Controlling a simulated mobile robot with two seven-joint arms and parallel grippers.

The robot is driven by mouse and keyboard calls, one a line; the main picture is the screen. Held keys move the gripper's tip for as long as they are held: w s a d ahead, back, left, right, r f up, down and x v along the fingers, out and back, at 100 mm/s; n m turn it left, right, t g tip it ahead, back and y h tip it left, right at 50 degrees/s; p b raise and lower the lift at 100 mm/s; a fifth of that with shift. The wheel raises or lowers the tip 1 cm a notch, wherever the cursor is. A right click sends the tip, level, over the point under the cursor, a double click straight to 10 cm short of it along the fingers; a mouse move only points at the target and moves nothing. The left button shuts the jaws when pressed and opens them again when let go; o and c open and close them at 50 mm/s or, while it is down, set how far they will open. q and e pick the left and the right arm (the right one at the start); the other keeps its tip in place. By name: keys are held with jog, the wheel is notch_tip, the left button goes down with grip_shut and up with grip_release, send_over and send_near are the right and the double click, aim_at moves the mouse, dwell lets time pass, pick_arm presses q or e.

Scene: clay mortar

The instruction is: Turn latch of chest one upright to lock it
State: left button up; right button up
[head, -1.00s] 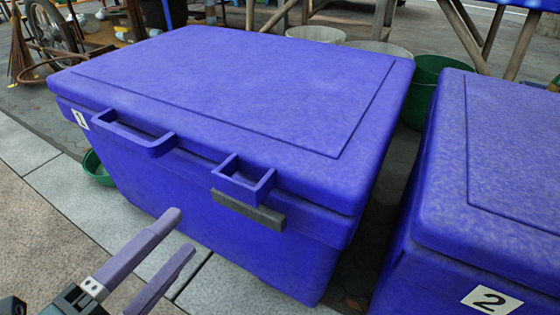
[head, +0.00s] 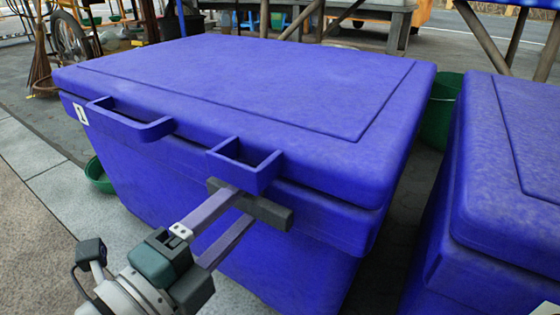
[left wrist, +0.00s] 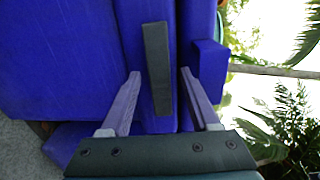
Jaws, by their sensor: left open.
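Chest one (head: 310,240) is a blue chest with a white "1" label (head: 81,114), and its lid (head: 240,85) is down. Its latch (head: 272,212) is a dark grey bar lying nearly level on the front, below a square blue bracket (head: 262,178). My left gripper (head: 243,205) is open at the latch, its fingertips near the bar's left part. In the left wrist view the latch (left wrist: 157,65) runs lengthwise between the open fingers (left wrist: 160,73), with a gap on each side. Part of the latch is hidden behind the fingers in the head view. My right gripper is out of view.
A blue handle (head: 130,125) sticks out on the chest's front left. A second blue chest (head: 490,240) stands close on the right. Green tubs (head: 440,110) stand behind and at the left (head: 98,176). Open paving (head: 40,200) lies front left.

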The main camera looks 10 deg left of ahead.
pick_arm(q)
grip_shut()
dwell(0.6)
